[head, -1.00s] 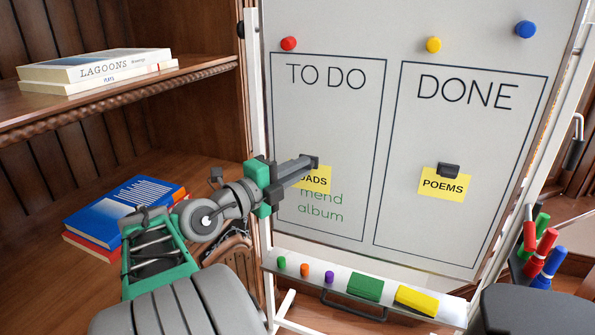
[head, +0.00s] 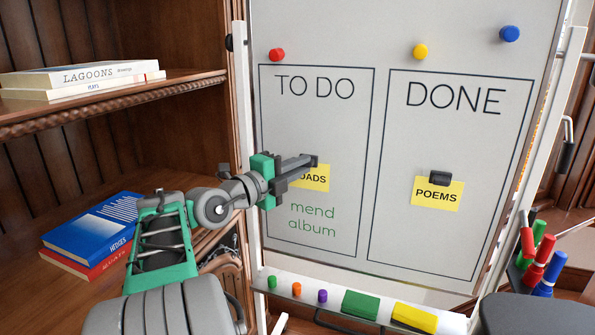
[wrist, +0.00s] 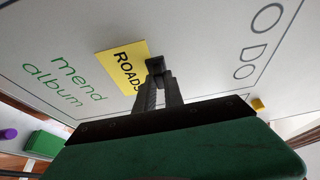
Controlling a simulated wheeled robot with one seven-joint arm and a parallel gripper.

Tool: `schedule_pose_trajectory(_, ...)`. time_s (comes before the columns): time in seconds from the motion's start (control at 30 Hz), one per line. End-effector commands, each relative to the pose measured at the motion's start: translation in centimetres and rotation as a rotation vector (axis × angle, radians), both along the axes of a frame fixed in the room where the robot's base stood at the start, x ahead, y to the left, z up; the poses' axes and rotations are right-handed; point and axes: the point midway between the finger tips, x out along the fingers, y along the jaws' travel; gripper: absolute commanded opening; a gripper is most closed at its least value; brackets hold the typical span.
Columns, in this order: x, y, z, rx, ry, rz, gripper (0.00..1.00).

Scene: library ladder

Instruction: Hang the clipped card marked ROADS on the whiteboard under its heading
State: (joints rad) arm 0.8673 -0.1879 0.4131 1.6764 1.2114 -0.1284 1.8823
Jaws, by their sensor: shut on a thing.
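The yellow ROADS card (head: 319,179) hangs from a dark clip (wrist: 155,64) inside the TO DO frame (head: 314,88) of the whiteboard (head: 383,130). It is above the green words "mend album" (head: 312,221). My gripper (head: 308,163) comes in from the left, shut on the clip; its fingers cover the card's first letters in the head view. The wrist view shows the full word on the card (wrist: 120,68). The card lies close to the board; I cannot tell whether it touches. The POEMS card (head: 437,196) hangs by its clip in the DONE frame.
Red (head: 277,55), yellow (head: 420,51) and blue (head: 509,34) magnets sit above the frames. The tray below holds small caps, a green block (head: 360,304) and a yellow block (head: 414,317). A bookshelf (head: 120,98) stands at left, markers (head: 540,255) at right.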

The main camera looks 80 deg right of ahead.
Motion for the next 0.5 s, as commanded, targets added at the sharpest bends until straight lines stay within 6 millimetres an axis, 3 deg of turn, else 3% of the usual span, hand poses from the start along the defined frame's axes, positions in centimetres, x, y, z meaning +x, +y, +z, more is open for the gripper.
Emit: schedule_pose_trajectory(0.5, -0.06, -0.41, -0.05, 0.0, -0.001, 0.0, 0.0)
